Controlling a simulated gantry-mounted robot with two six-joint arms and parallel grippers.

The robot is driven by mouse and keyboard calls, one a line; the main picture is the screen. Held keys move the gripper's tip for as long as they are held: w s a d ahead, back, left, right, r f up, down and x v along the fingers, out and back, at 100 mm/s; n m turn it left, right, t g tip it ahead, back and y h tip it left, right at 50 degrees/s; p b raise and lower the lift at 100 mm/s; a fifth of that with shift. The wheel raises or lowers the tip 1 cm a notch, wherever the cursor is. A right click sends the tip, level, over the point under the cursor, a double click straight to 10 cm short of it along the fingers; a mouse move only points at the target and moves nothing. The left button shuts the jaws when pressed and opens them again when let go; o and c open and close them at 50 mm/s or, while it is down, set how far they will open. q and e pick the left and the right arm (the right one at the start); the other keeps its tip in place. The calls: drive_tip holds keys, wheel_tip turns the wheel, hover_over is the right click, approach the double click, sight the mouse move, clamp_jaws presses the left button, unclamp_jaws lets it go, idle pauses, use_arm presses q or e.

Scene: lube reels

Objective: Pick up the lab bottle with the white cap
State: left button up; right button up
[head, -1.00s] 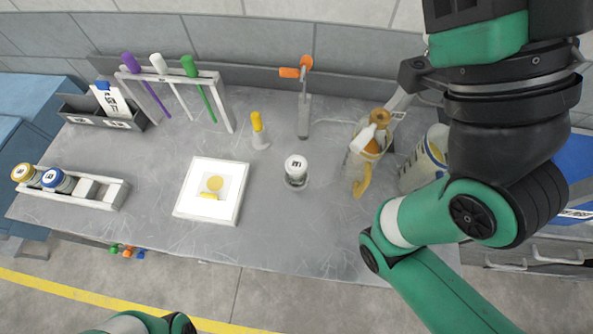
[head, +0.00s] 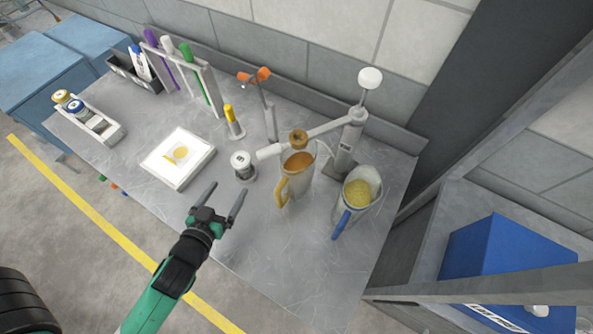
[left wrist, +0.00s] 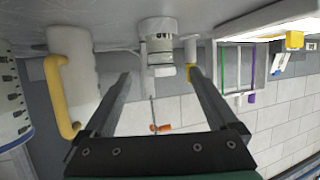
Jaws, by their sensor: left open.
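The lab bottle with the white cap (head: 241,161) stands upright on the grey bench, between the white square plate and the jug with the yellow handle. My left gripper (head: 227,190) is open and empty on the near side of the bottle, its fingers pointing toward it. In the left wrist view the picture is upside down, and the bottle (left wrist: 158,42) shows ahead, between the lines of the two fingers (left wrist: 162,85). The fingers look apart from it. My right gripper is not in view.
The jug with the yellow handle (head: 297,178) stands close right of the bottle, with a pump arm above it. A measuring jug (head: 358,196) stands farther right. A yellow-tipped bottle (head: 234,124) is behind, and the white plate (head: 164,172) is left. The bench's front right is clear.

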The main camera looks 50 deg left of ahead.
sight(243, 165)
use_arm(q)
drive_tip(key=shift+s+d+f, duration=0.15)
drive_tip(key=shift+f, duration=0.1)
drive_tip(key=x, duration=0.6)
drive_tip(key=shift+a, duration=0.35)
drive_tip(key=shift+w+r+b+x, duration=0.1)
drive_tip(key=shift+r+b+x, duration=0.15)
drive_tip(key=shift+x, duration=1.1)
drive_tip(key=shift+w+r+b+x, duration=0.1)
drive_tip(key=shift+w+b+x, duration=0.1)
drive_tip(key=shift+x, duration=1.15)
drive_tip(key=shift+d, duration=0.15)
clamp_jaws()
drive_tip(key=shift+r, duration=0.1)
